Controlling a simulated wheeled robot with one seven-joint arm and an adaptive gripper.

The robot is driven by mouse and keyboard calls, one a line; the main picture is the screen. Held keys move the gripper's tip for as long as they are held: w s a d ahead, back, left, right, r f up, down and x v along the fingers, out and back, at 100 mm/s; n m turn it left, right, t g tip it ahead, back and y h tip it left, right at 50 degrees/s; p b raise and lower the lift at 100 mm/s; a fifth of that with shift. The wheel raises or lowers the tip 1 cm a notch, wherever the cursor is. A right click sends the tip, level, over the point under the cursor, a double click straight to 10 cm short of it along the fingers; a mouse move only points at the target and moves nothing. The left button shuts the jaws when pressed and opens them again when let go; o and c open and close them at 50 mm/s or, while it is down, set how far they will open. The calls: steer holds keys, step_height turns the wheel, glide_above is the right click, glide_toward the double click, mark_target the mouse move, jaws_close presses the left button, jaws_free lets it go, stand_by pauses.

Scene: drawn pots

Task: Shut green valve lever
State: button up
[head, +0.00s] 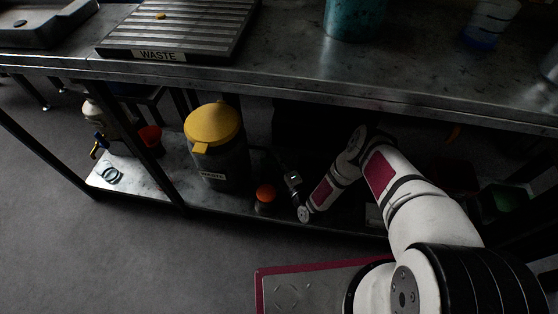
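I cannot make out a green valve lever in the head view. A small tap with blue and yellow parts (99,146) sits by a pale container (93,110) at the left of the lower shelf; no green shows on it. A dark green object (509,198) shows dimly under the bench at the far right; I cannot tell what it is. My gripper (281,163) is small and dark, under the bench to the right of the yellow-lidded bin. It is apart from the tap. Its fingers blend into the shadow, so their opening is unclear.
The grey bin with a yellow lid (213,124) and an orange-topped bottle (265,195) stand on the lower shelf. The steel bench top (290,50) overhangs my gripper. The floor at left is clear.

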steer(key=o, duration=0.4)
steer(key=shift+o, duration=0.2)
steer(key=v, duration=1.2)
steer(key=shift+f, duration=0.1)
